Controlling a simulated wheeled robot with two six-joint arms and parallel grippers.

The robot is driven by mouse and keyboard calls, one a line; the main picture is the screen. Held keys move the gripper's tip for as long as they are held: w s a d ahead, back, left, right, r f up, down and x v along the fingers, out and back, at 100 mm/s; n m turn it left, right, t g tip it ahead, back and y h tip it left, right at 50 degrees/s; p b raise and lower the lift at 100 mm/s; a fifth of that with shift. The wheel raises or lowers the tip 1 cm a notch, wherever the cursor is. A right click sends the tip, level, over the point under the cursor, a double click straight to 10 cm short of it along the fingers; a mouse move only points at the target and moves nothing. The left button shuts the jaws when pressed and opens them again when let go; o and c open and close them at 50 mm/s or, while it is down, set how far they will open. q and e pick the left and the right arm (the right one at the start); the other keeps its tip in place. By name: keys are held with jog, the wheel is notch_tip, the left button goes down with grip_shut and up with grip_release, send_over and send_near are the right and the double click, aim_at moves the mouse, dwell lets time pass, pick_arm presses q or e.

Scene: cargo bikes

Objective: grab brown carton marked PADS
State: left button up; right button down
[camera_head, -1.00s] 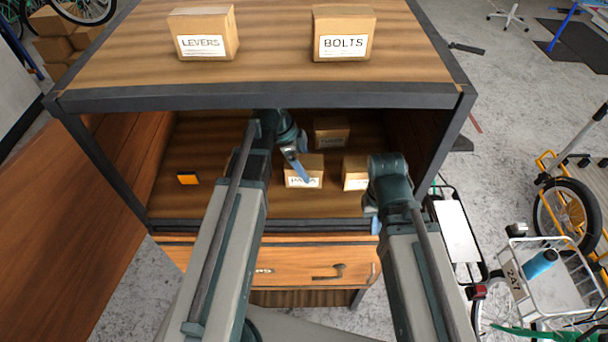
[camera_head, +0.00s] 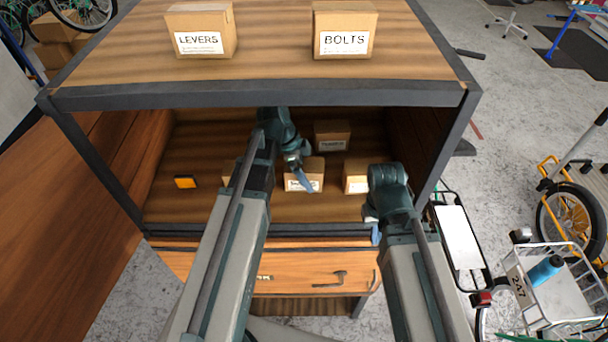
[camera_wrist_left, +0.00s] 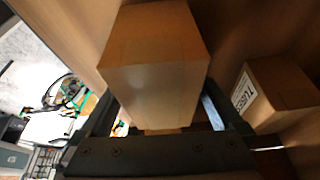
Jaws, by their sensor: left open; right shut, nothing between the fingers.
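A brown carton (camera_head: 304,176) stands in the open shelf compartment; my left gripper partly covers its white label, so I cannot read it surely. My left gripper (camera_head: 303,178) is open in front of and above this carton. In the left wrist view a brown carton (camera_wrist_left: 155,75) lies between the spread fingers of my left gripper (camera_wrist_left: 165,115), its label hidden. I cannot tell whether the fingers touch it. My right gripper (camera_head: 376,234) is shut and empty at the shelf's front edge, mostly hidden by its arm.
Cartons stand to the right (camera_head: 356,176) and behind (camera_head: 332,135); another is partly hidden by my left arm. An orange box (camera_head: 185,182) lies at left. LEVERS (camera_head: 201,30) and BOLTS (camera_head: 344,30) cartons stand on the top board (camera_head: 270,70), close over my left arm.

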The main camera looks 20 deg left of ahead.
pick_arm(q)
jog(key=shift+c, duration=0.2)
grip_shut()
dwell(0.4)
jog(key=shift+r+p, duration=0.25)
jog(key=shift+p, duration=0.05)
